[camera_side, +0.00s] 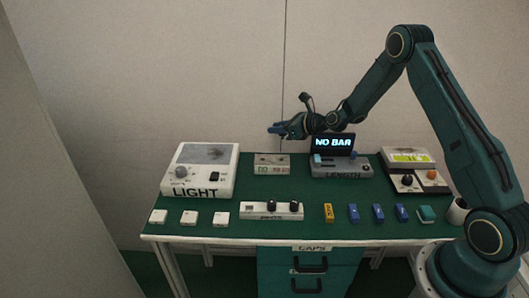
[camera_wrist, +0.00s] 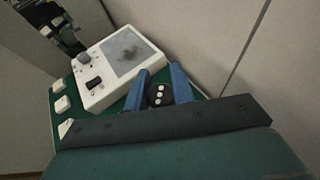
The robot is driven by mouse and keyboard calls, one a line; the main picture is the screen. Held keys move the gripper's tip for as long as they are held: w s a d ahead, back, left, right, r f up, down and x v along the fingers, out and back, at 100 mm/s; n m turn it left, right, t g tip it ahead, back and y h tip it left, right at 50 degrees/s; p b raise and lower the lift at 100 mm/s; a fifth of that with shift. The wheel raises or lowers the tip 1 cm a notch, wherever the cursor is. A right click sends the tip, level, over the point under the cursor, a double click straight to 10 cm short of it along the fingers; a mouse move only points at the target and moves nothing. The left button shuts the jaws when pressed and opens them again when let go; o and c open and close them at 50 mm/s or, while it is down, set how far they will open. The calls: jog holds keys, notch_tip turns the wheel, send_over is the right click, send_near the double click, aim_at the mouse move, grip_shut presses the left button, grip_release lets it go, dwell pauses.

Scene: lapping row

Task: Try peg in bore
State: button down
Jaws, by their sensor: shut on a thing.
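My gripper (camera_side: 276,130) is raised above the back of the bench, left of the display. In the wrist view its blue fingers (camera_wrist: 160,88) are shut on a black round-ended peg (camera_wrist: 158,95) with white dots on its end. In the side view the peg is too small to make out. A pale rack (camera_side: 258,214) at the front middle holds two black-knobbed pegs (camera_side: 271,205), with bare space at its left end. A small beige block with lettering (camera_side: 271,170) stands at the back below my gripper. I cannot make out a bore.
The LIGHT box (camera_side: 199,185), also in the wrist view (camera_wrist: 98,98), stands at left. The LENGTH gauge (camera_side: 343,172) reads NO BAR. A yellow block (camera_side: 328,213) and several blue blocks line the front right. White tiles (camera_side: 190,218) lie front left. Green bench surface between is clear.

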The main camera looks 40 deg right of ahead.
notch_tip(320, 180, up, 10)
jog(key=shift+f, duration=0.15)
dwell(0.7)
send_over(259, 158)
notch_tip(259, 158, down, 11)
jog(key=shift+w+f, duration=0.15)
jog(key=shift+d+f, duration=0.1)
jog(key=shift+f, duration=0.05)
dwell(0.4)
jog(key=shift+f, duration=2.7)
jog(key=shift+f, duration=1.5)
jog(key=c, duration=1.1)
grip_release()
jog(key=shift+r, duration=0.1)
